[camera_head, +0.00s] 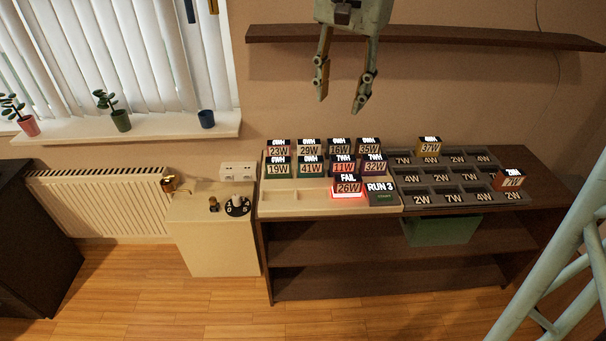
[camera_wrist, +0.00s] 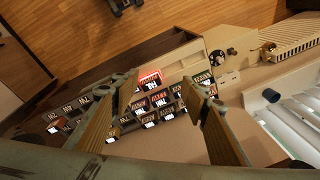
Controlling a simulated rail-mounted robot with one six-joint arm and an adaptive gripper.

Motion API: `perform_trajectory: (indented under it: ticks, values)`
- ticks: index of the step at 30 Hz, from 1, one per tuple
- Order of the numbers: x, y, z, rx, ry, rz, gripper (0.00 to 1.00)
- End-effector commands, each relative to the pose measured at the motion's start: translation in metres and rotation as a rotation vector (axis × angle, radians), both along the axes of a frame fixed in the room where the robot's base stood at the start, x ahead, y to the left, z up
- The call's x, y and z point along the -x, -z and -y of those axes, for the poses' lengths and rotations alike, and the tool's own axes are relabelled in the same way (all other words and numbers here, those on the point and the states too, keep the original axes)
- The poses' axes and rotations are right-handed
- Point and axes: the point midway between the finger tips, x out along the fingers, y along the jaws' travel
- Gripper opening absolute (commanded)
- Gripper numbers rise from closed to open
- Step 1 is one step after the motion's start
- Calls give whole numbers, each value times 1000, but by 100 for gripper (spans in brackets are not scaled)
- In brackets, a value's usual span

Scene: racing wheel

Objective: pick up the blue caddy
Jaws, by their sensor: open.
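The blue caddy (camera_head: 206,119) looks like a small dark blue cup. It stands upright on the right end of the white windowsill (camera_head: 160,131). It also shows in the wrist view (camera_wrist: 271,95), on the right. My gripper (camera_head: 341,98) is open and empty, with its fingers pointing down. It hangs above the table, well to the right of the blue caddy and apart from it. In the wrist view the two fingers of my gripper (camera_wrist: 160,88) are spread wide with nothing held between them.
A potted plant (camera_head: 120,118) stands left of the caddy. Below the sill are a radiator (camera_head: 100,200) and a cream cabinet (camera_head: 210,245). The table holds several labelled blocks and a dark compartment tray (camera_head: 444,178). A wall shelf (camera_head: 440,38) is right of my gripper.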

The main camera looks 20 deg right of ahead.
Motion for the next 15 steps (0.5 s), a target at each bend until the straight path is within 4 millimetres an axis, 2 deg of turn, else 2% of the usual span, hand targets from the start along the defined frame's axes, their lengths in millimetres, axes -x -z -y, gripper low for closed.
perform_trajectory:
  ticks: [15]
  values:
    - [-84, 46, 35, -38, 223, -39, 41]
